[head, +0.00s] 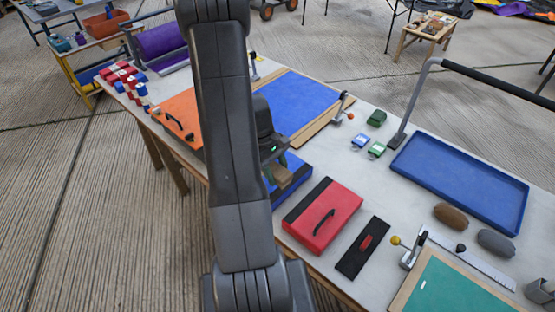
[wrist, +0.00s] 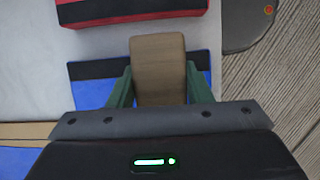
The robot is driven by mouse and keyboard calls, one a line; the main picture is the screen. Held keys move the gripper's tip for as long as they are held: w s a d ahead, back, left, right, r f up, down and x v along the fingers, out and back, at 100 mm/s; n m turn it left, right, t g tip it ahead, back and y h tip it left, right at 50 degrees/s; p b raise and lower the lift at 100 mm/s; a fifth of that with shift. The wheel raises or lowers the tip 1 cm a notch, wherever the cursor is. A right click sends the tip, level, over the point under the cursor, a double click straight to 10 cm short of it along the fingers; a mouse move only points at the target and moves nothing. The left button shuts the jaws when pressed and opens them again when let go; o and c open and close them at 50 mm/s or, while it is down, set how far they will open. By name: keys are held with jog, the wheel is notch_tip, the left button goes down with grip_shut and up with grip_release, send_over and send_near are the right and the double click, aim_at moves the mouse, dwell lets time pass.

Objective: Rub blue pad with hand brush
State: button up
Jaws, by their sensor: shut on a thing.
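My gripper (head: 274,162) is shut on the brown hand brush (head: 284,180). In the wrist view its green fingers (wrist: 161,88) grip the brush block (wrist: 158,62) from both sides. The blue pad (head: 288,196) has a black band and lies on the grey table, partly hidden by my arm. In the wrist view the blue pad (wrist: 90,95) shows on both sides of the brush, which is over it. The brush's underside is hidden, so I cannot tell whether it touches the pad.
A red pad (head: 325,211) with a black handle lies right of the blue pad, and a black plate (head: 363,247) beyond it. An orange pad (head: 180,117) and a blue sheet (head: 293,101) lie to the left and behind. A blue tray (head: 462,178) stands at right.

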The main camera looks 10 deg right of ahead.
jog(key=shift+r+p, duration=0.85)
jog(key=shift+r, duration=0.75)
